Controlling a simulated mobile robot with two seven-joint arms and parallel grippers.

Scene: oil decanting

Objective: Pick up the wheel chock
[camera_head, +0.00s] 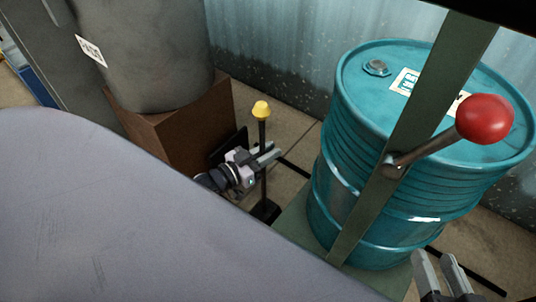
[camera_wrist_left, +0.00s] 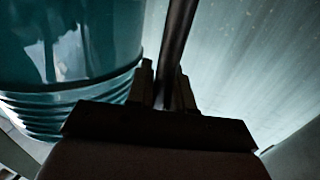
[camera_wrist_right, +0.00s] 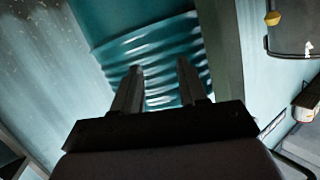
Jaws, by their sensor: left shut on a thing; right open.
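The wheel chock (camera_head: 265,210) appears as a small black block at the foot of a thin black upright handle with a yellow knob (camera_head: 261,110), left of the teal drum. My left gripper (camera_head: 268,155) is shut on the handle below the knob. The handle also runs up between the fingers in the left wrist view (camera_wrist_left: 178,45). The block is partly hidden, and I cannot tell whether it touches the floor. My right gripper (camera_head: 446,274) is open and empty at the lower right, in front of the drum; it also shows in the right wrist view (camera_wrist_right: 158,85).
The teal drum (camera_head: 345,130) stands on the right behind a green post (camera_head: 420,110) and a red-knobbed lever (camera_head: 485,119). A grey cylinder (camera_head: 150,50) stands on a brown box (camera_head: 190,125) at the left. A large grey surface (camera_head: 130,210) fills the lower left.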

